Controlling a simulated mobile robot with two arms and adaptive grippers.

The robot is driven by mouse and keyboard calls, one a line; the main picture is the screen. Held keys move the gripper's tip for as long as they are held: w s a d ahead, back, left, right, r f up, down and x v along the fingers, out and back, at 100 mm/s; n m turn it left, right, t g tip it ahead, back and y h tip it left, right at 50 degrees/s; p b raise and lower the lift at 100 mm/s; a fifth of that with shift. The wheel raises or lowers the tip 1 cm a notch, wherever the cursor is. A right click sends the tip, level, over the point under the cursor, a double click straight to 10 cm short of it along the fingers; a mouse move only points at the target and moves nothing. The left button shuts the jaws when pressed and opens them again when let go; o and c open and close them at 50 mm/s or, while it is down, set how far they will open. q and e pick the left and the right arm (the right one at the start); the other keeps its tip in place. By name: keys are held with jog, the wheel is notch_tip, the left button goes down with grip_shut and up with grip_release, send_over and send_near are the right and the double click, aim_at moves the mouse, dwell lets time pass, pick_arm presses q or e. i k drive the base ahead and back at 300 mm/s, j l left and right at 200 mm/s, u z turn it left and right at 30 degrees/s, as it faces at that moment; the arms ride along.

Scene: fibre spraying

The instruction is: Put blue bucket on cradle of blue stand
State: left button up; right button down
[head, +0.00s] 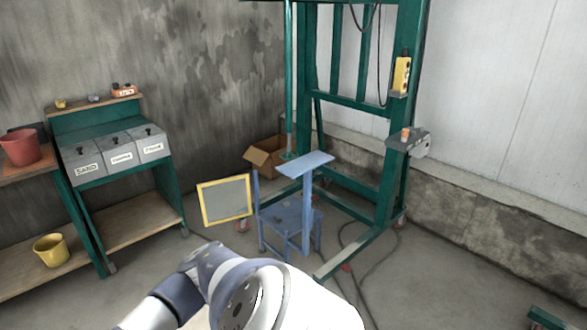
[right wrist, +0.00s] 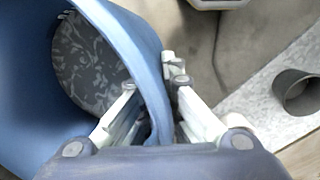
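The blue bucket (right wrist: 28,75) fills the left of the right wrist view, with a grey mottled round patch inside it. My right gripper (right wrist: 150,85) straddles the bucket's wall at the rim, one finger inside and one outside, and looks closed on it. The bucket does not show in the head view. The blue stand (head: 305,206) is on the floor near the middle of the head view, with a flat raised top plate (head: 305,164) and a lower platform. I cannot tell which part is the cradle. My left gripper is not in view.
A green frame (head: 391,165) stands behind the stand, with cables on the floor. A yellow-framed panel (head: 225,200) and a cardboard box (head: 264,158) are near the stand. At left are a green bench with grey bins (head: 115,152), a red bucket (head: 21,148) and a yellow bucket (head: 51,250).

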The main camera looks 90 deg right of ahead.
aim_at(289, 214)
jog(key=l+z, duration=0.6)
jog(key=z, duration=0.2)
jog(key=i+l+z, duration=0.1)
jog(key=l+z, duration=0.15)
jog(key=z, duration=0.15)
jog(key=i+l+z, duration=0.3)
jog(key=l, duration=0.2)
jog(key=i+l+z, duration=0.25)
jog(key=l, duration=0.25)
jog(key=i+l+z, duration=0.3)
jog(key=l, duration=0.15)
